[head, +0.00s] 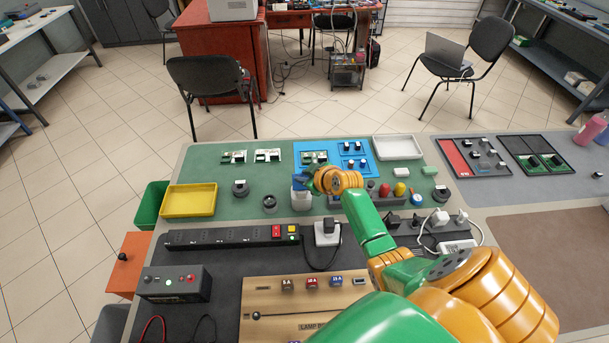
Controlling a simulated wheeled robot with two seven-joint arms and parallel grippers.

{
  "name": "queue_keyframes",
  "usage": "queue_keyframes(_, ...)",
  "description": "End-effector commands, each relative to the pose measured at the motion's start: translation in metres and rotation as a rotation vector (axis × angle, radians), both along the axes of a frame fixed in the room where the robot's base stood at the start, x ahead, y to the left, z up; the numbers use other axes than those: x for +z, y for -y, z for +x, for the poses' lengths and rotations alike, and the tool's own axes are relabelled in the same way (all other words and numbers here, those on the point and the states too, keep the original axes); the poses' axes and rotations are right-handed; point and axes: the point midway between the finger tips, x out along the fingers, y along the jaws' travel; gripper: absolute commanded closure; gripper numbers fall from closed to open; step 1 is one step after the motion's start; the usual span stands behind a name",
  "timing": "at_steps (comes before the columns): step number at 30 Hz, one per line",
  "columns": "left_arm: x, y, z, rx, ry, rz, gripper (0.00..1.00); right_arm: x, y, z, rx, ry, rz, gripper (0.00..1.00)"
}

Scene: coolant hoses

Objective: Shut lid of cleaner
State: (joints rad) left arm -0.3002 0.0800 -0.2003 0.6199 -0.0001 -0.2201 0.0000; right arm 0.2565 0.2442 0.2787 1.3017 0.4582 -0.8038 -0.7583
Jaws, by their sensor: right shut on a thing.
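A small white container (301,200), which looks like the cleaner, stands on the green mat near its front edge. My right arm reaches in from the lower right, and its gripper (304,182) is at the top of this container. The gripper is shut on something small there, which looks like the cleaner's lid. The fingers and orange wrist hide most of the top, so I cannot tell how far the lid is closed. My left gripper is not in view.
A yellow tray (189,201) and a dark round knob (240,188) lie to the left. Behind are a blue mat (333,151) with parts and a white tray (397,147). A black power strip (225,237) lies in front.

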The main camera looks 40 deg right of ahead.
Motion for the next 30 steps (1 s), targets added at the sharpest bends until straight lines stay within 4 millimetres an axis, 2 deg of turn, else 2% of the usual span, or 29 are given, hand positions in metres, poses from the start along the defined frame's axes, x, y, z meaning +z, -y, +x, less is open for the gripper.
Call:
queue_keyframes(15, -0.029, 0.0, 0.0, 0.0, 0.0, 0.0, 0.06, -0.011, 0.008, 0.013, 0.0, -0.279, 0.173, 1.0)
queue_keyframes(30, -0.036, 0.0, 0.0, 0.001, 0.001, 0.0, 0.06, -0.012, 0.008, 0.014, 0.002, -0.339, 0.209, 1.0)
